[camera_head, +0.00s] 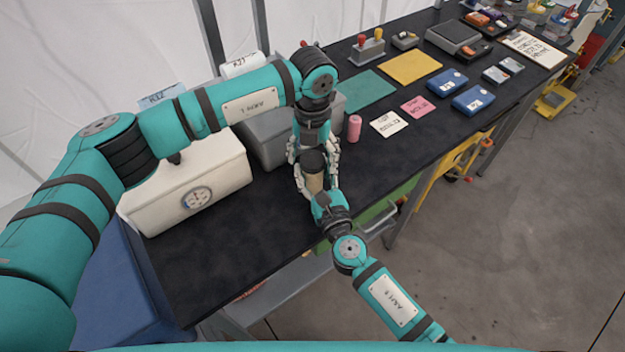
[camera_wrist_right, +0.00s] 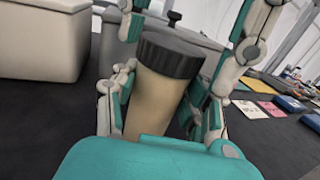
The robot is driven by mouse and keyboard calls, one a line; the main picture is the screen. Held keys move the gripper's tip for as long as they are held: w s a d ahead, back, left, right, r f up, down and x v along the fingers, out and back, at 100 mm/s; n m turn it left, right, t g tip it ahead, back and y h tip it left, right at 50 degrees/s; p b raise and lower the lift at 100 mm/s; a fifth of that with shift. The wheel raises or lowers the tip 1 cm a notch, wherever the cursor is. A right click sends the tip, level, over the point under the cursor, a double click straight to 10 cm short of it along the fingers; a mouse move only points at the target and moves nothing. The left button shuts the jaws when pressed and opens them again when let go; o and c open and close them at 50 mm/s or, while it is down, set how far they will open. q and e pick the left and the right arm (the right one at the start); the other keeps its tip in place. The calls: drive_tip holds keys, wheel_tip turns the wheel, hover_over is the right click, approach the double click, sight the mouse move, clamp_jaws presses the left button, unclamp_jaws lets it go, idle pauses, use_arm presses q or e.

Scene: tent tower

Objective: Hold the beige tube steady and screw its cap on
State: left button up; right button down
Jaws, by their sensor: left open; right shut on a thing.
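The beige tube (camera_head: 315,183) stands roughly upright above the black table's front part; it fills the middle of the right wrist view (camera_wrist_right: 154,102). Its dark ribbed cap (camera_wrist_right: 168,58) sits on the tube's top and also shows in the head view (camera_head: 312,160). I cannot tell how tightly it is threaded. My right gripper (camera_wrist_right: 160,105) is shut on the tube's body, one finger on each side. My left gripper (camera_head: 313,148) comes down from above and is open, its fingers spread on either side of the cap, apparently not clamping it.
A white box (camera_head: 185,185) and a grey bin (camera_head: 265,135) stand left of the grippers. A pink cylinder (camera_head: 354,128) stands close by on the right. Cards, blue cases and a green mat (camera_head: 365,90) lie farther right. The table's front left is clear.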

use_arm(q)
drive_tip(key=c, duration=1.2)
drive_tip(key=m, duration=0.4)
drive_tip(key=shift+m, duration=0.4)
drive_tip(key=shift+c, duration=0.2)
drive_tip(key=m, duration=0.6)
drive_tip(key=shift+m, duration=0.3)
drive_tip(key=o, duration=1.4)
wheel_tip(320, 180, up, 12)
drive_tip(key=shift+f, duration=0.1)
use_arm(e)
drive_tip(key=c, duration=0.6)
unclamp_jaws()
